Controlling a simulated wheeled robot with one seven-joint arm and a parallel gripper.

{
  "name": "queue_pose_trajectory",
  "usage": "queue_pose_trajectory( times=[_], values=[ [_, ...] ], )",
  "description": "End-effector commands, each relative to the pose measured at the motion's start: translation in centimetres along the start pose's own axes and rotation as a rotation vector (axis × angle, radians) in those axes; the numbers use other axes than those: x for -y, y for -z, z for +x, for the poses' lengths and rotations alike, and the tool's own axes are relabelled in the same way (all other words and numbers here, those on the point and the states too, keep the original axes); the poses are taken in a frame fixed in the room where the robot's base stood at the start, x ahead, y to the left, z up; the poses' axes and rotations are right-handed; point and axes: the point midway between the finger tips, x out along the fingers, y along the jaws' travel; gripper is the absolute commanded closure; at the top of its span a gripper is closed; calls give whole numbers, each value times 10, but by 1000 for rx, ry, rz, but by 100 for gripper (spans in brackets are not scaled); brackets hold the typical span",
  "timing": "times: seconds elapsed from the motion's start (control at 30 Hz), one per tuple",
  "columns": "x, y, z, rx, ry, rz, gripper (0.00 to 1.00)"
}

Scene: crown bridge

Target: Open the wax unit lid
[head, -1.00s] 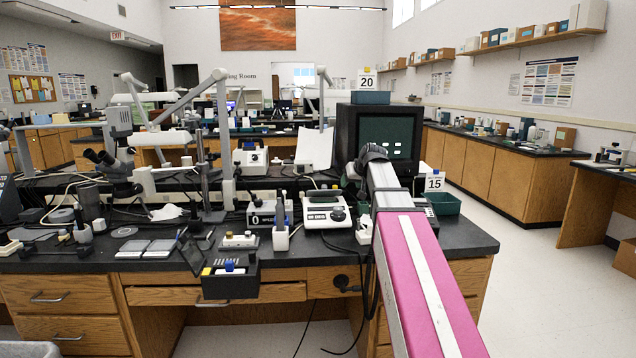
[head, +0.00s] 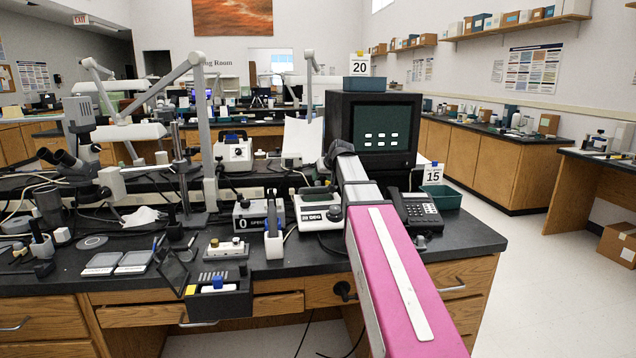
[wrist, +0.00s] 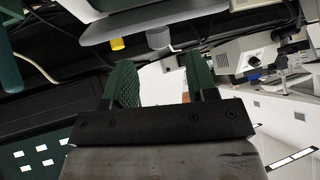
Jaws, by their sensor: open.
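The likely wax unit (head: 320,219) is a white box with a display reading "22 DEG" and a dark knob. It stands on the black bench in the head view, left of my arm. Its dark grey-green lid (head: 318,197) looks closed on top. My gripper (wrist: 160,78) is open and empty in the wrist view, with two green ribbed fingers apart. In the head view, the end of my arm (head: 342,149) is beyond the unit, in front of the monitor; its fingers cannot be made out there. I cannot clearly pick out the unit in the wrist view.
A speed control box (head: 256,215) and a white holder (head: 274,243) stand left of the unit. A black telephone (head: 415,210) and a monitor (head: 376,133) stand to the right. A small open box (head: 220,299) is at the bench's front edge.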

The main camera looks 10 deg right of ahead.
Motion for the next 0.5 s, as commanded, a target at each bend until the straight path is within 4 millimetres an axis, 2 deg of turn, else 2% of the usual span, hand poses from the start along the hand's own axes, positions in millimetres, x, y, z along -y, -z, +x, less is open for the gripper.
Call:
queue_pose_trajectory(
  times=[0.03,0.2,0.5],
  values=[
    [-1,1,11,1,0,0,48],
    [-1,1,34,1,0,0,48],
    [0,0,47,0,-1,0,48]
  ],
)
